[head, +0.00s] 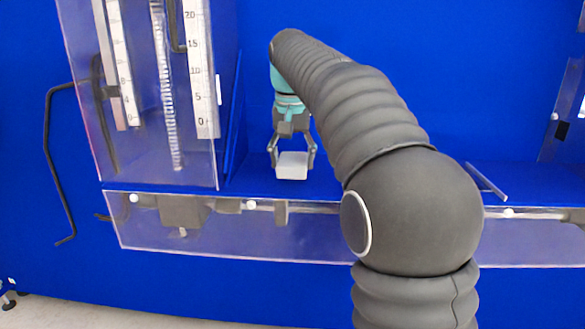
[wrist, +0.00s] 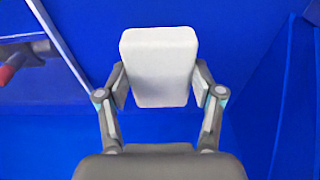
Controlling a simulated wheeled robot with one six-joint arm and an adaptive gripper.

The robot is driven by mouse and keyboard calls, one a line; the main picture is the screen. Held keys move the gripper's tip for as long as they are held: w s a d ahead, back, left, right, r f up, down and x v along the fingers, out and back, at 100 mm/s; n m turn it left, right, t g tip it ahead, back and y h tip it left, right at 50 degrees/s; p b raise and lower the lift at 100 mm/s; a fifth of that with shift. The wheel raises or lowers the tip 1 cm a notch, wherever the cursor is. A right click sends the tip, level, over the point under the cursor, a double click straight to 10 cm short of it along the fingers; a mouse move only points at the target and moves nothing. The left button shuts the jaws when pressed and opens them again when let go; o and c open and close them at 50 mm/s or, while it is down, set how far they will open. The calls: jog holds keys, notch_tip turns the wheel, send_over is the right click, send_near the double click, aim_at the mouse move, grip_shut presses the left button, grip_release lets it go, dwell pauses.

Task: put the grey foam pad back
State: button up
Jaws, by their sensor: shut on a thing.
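The grey foam pad (head: 292,165) is a light grey, nearly white block with rounded edges. My gripper (head: 292,160) is shut on it, one finger on each side, and points down. In the head view the pad is held in front of the blue back, above or near the blue shelf; whether it touches the shelf I cannot tell. In the wrist view the pad (wrist: 159,66) sits upright between the two finger pads of my gripper (wrist: 159,88), its lower part between them and the rest extending beyond.
A clear panel with rulers (head: 202,70) and a spring (head: 166,90) stands left of my gripper. A clear front strip (head: 230,230) runs along the shelf edge, with grey parts (head: 184,210) behind it at left. Blue shelf (head: 255,181) around the pad looks clear.

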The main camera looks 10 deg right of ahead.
aim_at(292, 163)
jog(key=shift+f, duration=0.8)
jog(key=o, duration=1.2)
jog(key=shift+r, duration=0.1)
notch_tip(292, 163, up, 12)
jog(key=s+p, duration=0.1)
jog(key=p, duration=0.2)
jog(key=shift+s+a+p, duration=0.25)
jog(key=shift+s+p, duration=0.05)
